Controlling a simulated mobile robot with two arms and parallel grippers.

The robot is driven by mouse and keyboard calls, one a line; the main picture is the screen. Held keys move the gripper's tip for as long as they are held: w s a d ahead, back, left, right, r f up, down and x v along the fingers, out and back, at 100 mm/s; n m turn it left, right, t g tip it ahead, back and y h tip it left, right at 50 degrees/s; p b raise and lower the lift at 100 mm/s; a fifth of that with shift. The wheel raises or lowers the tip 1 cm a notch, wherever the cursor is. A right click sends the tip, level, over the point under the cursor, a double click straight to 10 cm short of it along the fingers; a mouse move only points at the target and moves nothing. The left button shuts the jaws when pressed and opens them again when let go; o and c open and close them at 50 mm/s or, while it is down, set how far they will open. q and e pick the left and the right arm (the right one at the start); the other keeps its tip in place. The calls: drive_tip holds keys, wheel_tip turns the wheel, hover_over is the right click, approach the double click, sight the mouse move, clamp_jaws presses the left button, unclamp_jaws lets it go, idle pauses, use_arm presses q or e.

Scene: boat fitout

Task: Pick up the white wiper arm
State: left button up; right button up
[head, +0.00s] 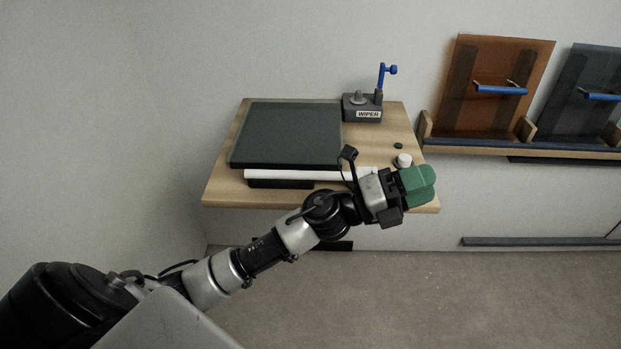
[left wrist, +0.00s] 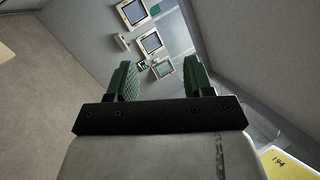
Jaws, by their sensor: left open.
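The white wiper arm (head: 290,175) is a long white bar lying near the front edge of the wooden table, in front of a dark flat panel. Its right part passes behind my left arm. A short black piece (head: 281,184) shows just below it. My left gripper (head: 420,186), with green fingers, is over the right front corner of the table, to the right of the bar. In the left wrist view my left gripper (left wrist: 160,78) is open with nothing between its fingers, and the wiper arm does not show there. My right gripper is not in view.
The dark panel (head: 287,134) covers much of the wooden table (head: 218,188). A grey block labelled WIPER (head: 362,107) with a blue lever (head: 382,77) stands at the back right. Panels with blue handles (head: 500,89) stand in a rack at right.

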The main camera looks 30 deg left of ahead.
use_arm(q)
drive_tip(key=d+m+g, duration=0.2)
drive_tip(key=m+g, duration=0.7)
drive_tip(key=m, duration=0.2)
drive_tip(key=m+g+y, duration=0.5)
drive_tip(key=y, duration=1.2)
hover_over(309, 172)
drive_tip(key=shift+w+d+f, duration=0.15)
drive_tip(key=shift+w+f, duration=0.1)
drive_tip(key=shift+f, duration=0.35)
drive_tip(key=shift+s+a+f, duration=0.1)
drive_tip(key=shift+a+f, duration=0.1)
wheel_tip(309, 172, down, 10)
drive_tip(key=shift+s+f, duration=0.1)
drive_tip(key=shift+d, duration=0.1)
drive_tip(key=shift+c, duration=0.5)
clamp_jaws()
